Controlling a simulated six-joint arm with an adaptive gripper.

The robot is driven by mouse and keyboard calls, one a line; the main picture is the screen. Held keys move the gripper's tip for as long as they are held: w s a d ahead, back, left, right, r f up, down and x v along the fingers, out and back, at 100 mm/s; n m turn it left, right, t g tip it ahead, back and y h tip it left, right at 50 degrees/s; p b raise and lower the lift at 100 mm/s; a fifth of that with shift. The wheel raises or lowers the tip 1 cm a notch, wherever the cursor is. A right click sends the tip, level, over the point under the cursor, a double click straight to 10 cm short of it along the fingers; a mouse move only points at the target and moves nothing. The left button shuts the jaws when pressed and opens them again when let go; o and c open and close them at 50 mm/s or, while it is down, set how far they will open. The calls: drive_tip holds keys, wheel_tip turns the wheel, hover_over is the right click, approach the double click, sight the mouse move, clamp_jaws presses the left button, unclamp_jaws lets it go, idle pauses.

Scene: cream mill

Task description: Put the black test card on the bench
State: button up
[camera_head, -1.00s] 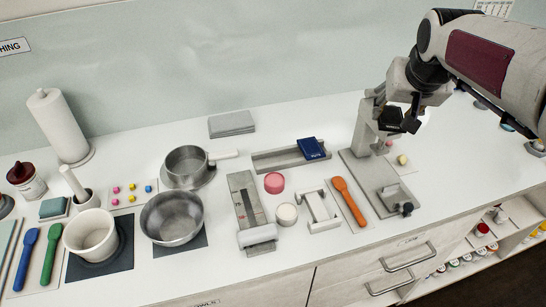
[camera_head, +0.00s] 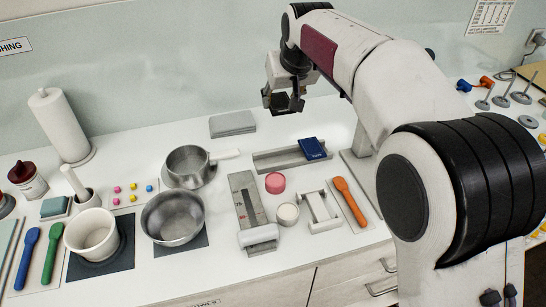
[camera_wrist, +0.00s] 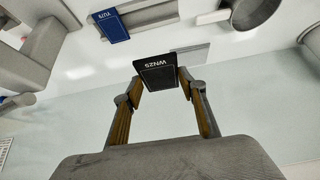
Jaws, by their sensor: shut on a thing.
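My gripper (camera_head: 283,104) is above the back of the bench, over the area between the grey stack and the tray. In the wrist view my gripper (camera_wrist: 158,78) is shut on the black test card (camera_wrist: 158,76), which carries white lettering and is pinched between the two fingertips. In the head view the card is hard to tell from the dark fingers. The white bench (camera_head: 300,118) lies below, and the card is clear of it.
A grey tray (camera_head: 274,165) holds a blue card (camera_head: 312,149). A flat grey stack (camera_head: 232,124) lies near the wall. A steel pan (camera_head: 186,166), a steel bowl (camera_head: 172,218), a pink disc (camera_head: 275,183) and an orange spoon (camera_head: 350,203) stand around. Bare bench shows behind the tray.

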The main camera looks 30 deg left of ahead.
drive_tip(key=shift+s+a+f, duration=0.15)
drive_tip(key=shift+s+a, duration=0.15)
drive_tip(key=shift+a, duration=0.5)
drive_tip(key=shift+f, duration=0.1)
wheel_tip(320, 180, down, 13)
drive_tip(key=shift+f, duration=0.15)
idle(0.4)
drive_tip(key=shift+f, duration=2.05)
drive_tip(key=shift+f, duration=0.2)
drive_tip(key=o, duration=1)
